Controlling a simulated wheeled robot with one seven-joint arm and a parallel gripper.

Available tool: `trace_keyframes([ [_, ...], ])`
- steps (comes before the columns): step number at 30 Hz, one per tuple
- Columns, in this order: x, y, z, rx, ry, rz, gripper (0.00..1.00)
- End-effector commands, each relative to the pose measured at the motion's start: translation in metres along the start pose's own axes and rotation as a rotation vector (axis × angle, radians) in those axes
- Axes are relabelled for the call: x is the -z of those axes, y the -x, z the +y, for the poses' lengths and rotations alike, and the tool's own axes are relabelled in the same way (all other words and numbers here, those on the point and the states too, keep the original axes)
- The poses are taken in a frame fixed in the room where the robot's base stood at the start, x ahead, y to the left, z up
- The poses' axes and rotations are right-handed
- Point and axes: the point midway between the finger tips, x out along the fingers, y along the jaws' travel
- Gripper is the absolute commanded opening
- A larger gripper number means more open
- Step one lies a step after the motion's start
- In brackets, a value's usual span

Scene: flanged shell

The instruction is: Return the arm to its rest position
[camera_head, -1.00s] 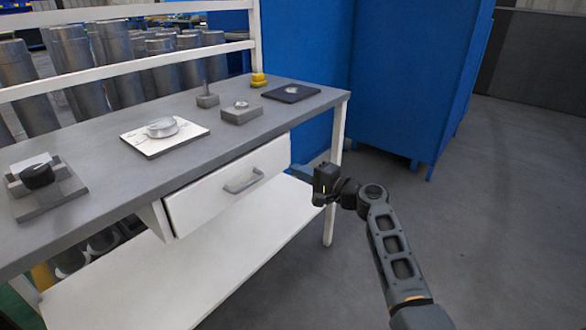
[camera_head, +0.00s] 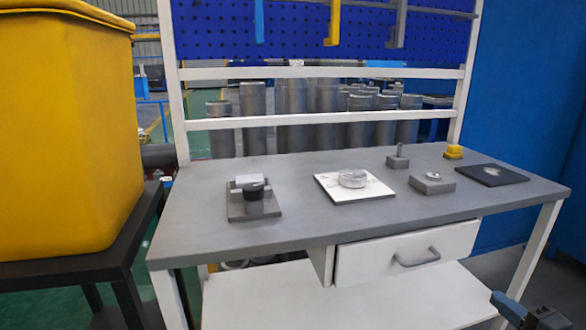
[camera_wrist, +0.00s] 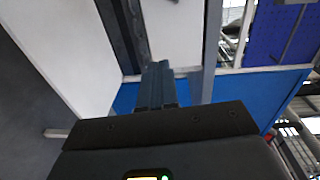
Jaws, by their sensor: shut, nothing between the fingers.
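My gripper shows in the wrist view (camera_wrist: 157,85) with its fingers together and nothing between them. The workbench (camera_head: 300,225) has a grey top and a white drawer (camera_head: 405,255) that is shut. On its top are a dark clamp-like block (camera_head: 252,203), a white plate (camera_head: 375,191) with a round metal part (camera_head: 352,178) on it, and a grey block (camera_head: 432,184) with a small metal piece.
A yellow bin (camera_head: 65,130) stands on a black table (camera_head: 85,265) at the left. A small post block (camera_head: 398,160), a yellow piece (camera_head: 453,151) and a black mat (camera_head: 492,175) are at the bench's right end. Metal cylinders (camera_head: 325,110) stand behind.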

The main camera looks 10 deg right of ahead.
Motion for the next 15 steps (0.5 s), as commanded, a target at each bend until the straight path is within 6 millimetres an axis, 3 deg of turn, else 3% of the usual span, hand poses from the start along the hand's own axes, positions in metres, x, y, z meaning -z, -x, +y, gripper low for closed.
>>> trace_keyframes([
  [3, -0.044, 0.019, 0.03, -0.108, 0.071, 0.014, 0.0],
  [9, -0.114, 0.072, 0.068, -0.278, 0.274, 0.038, 0.0],
  [15, -0.17, 0.138, 0.073, -0.387, 0.517, 0.035, 0.0],
])
